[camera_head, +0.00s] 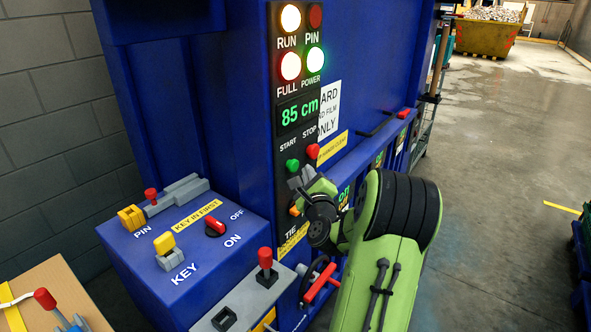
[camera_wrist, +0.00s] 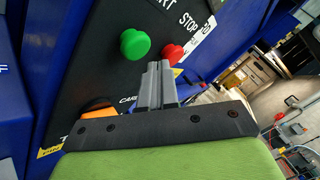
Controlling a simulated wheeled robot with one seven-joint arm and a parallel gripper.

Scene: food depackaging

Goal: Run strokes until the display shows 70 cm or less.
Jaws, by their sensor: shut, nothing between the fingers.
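The display (camera_head: 299,112) on the dark control panel reads 85 cm in green. Above it, the RUN lamp (camera_head: 290,18) glows warm white, the FULL lamp (camera_head: 290,66) is lit with a red rim and the POWER lamp (camera_head: 314,60) is lit with a green rim. The PIN lamp (camera_head: 315,15) is dull red. Below the display are the green START button (camera_head: 292,165) and red STOP button (camera_head: 313,151). My gripper (camera_head: 297,184) is shut and empty, just below the buttons.
A blue key box (camera_head: 190,250) at left carries a yellow key (camera_head: 165,243), a red-handled ON/OFF switch (camera_head: 215,226) and a pin (camera_head: 151,195). A red-knobbed lever (camera_head: 265,258) stands in front. An orange selector (camera_wrist: 98,110) lies left of the fingers. Open floor is at right.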

